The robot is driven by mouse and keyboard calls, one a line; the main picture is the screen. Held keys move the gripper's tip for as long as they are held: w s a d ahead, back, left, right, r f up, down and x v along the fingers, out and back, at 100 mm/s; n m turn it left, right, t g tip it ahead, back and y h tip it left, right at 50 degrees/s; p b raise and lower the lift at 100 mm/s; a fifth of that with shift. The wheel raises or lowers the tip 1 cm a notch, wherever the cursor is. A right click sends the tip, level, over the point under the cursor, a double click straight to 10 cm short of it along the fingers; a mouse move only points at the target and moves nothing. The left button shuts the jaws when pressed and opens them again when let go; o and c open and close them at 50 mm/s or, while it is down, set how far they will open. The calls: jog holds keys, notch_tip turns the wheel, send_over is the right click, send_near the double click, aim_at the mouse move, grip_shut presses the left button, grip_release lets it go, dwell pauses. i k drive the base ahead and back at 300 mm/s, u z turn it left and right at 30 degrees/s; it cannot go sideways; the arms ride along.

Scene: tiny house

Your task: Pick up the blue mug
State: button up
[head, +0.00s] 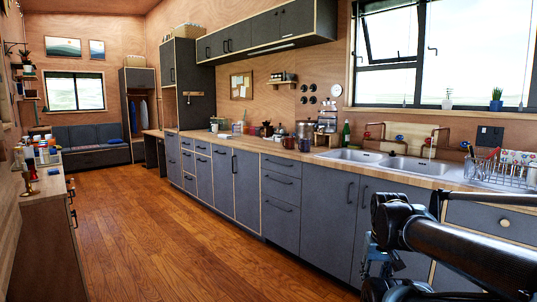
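A small dark blue mug (304,145) stands on the wooden counter, left of the sink. A dark reddish mug (288,143) stands just left of it. Both are small in the view, so their handles are hard to make out. My gripper (377,268) is at the lower right, in front of the grey cabinets and apart from the mugs. Its fingers are dark and partly cut off by the bottom edge, so their opening is unclear.
The long counter (350,167) runs along the right wall. A double sink (385,160) and a dish rack (500,172) are right of the mugs. Jars and a green bottle (346,133) stand behind. A cluttered side counter (42,188) is at left. The wooden floor (190,235) between is clear.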

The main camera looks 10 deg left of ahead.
aim_at(304, 145)
jog(key=z, duration=1.35)
jog(key=k, duration=0.1)
jog(key=u, duration=2.25)
jog(key=i, duration=1.15)
jog(key=z, duration=0.2)
jog(key=i, duration=1.05)
jog(key=z, duration=1.05)
jog(key=i, duration=0.5)
jog(key=z, duration=0.25)
